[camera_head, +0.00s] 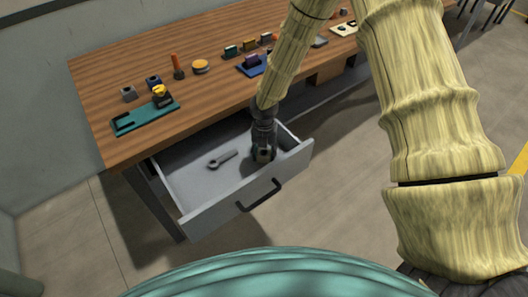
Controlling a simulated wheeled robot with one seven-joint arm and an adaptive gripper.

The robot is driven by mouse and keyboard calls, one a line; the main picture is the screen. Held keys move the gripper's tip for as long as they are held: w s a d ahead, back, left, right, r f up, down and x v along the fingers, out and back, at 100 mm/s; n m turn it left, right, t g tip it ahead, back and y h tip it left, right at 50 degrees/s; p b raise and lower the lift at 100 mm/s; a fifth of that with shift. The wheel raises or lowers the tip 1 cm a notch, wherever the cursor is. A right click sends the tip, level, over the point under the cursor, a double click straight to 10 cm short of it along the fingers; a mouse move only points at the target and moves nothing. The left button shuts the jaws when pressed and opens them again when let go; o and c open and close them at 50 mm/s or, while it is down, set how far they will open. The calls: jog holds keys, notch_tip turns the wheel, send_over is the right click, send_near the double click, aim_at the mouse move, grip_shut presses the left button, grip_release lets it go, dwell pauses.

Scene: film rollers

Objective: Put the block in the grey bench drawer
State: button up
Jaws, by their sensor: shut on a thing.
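The grey bench drawer (192,214) is pulled open below the wooden bench top, with its black handle on the front. My gripper (263,153) points down inside the right part of the drawer. It is shut on a small block (264,155), mostly hidden by the fingers; only a little grey-brown surface shows between them. I cannot tell whether the block touches the drawer floor.
A grey wrench (223,159) lies in the drawer, left of my gripper. The drawer's left part is mostly free.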

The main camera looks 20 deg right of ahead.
aim_at(264, 152)
dwell(0.3)
jog(key=o, duration=1.3)
jog(key=shift+f, duration=0.1)
jog(key=shift+o, duration=0.2)
notch_tip(264, 152, up, 12)
jog(key=shift+r, duration=0.2)
